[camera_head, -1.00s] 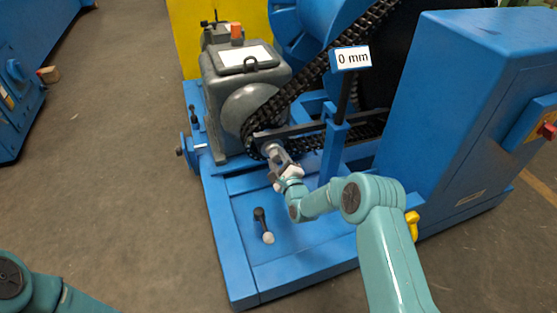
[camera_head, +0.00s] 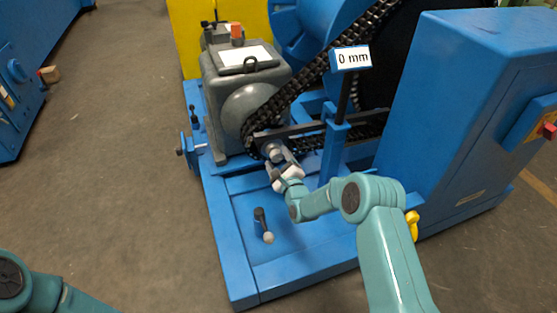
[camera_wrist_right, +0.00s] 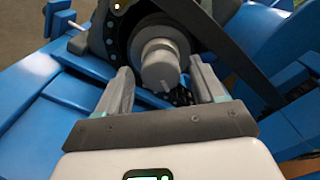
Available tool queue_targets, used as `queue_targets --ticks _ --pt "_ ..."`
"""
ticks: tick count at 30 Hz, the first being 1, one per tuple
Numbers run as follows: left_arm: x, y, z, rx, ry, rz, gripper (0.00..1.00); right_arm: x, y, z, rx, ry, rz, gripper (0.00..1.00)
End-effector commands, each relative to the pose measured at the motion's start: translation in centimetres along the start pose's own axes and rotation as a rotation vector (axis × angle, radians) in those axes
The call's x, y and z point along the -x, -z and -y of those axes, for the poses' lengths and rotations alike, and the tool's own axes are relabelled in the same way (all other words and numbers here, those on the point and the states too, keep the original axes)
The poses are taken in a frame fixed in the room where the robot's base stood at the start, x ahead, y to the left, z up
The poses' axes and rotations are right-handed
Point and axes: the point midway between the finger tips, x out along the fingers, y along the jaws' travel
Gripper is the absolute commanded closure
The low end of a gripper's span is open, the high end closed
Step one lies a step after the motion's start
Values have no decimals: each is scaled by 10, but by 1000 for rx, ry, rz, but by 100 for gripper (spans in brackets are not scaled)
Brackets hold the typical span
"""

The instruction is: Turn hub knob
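The hub knob (camera_wrist_right: 160,62) is a grey stepped cylinder at the centre of the small sprocket. In the head view the knob (camera_head: 274,153) shows at the lower end of the chain, partly covered by my gripper. My right gripper (camera_wrist_right: 160,68) is open, with one finger on each side of the knob. Gaps show between the fingers and the knob, so it is not clamped. The right gripper (camera_head: 282,161) also shows in the head view, close in front of the knob. My left gripper is out of view; only part of the left arm shows at lower left.
The black chain (camera_head: 330,75) runs up to the right from the sprocket. A gauge sign (camera_head: 350,58) reads "0 mm" on a post. A grey gearbox (camera_head: 235,85) stands behind left. A blue cabinet (camera_head: 450,110) is at right.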

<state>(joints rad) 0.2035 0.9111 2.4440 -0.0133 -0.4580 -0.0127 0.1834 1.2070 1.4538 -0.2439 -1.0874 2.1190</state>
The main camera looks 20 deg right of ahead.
Motion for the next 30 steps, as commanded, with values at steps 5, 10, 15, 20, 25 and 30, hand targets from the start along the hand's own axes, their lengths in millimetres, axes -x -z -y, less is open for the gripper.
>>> queue_targets --ticks 5,10,15,20,25,30 --pt "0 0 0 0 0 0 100 0 0 1 1 2 1 31" --pt "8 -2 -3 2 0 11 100 11 -1 2 0 0 -1 31" --pt "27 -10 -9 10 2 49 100 49 -3 4 -1 -3 -5 31" --pt "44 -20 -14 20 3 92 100 93 -2 4 -2 -3 -5 31" --pt "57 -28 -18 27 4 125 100 132 -2 2 -2 -2 -4 31" --pt "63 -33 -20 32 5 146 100 156 -1 1 -1 0 -1 31"
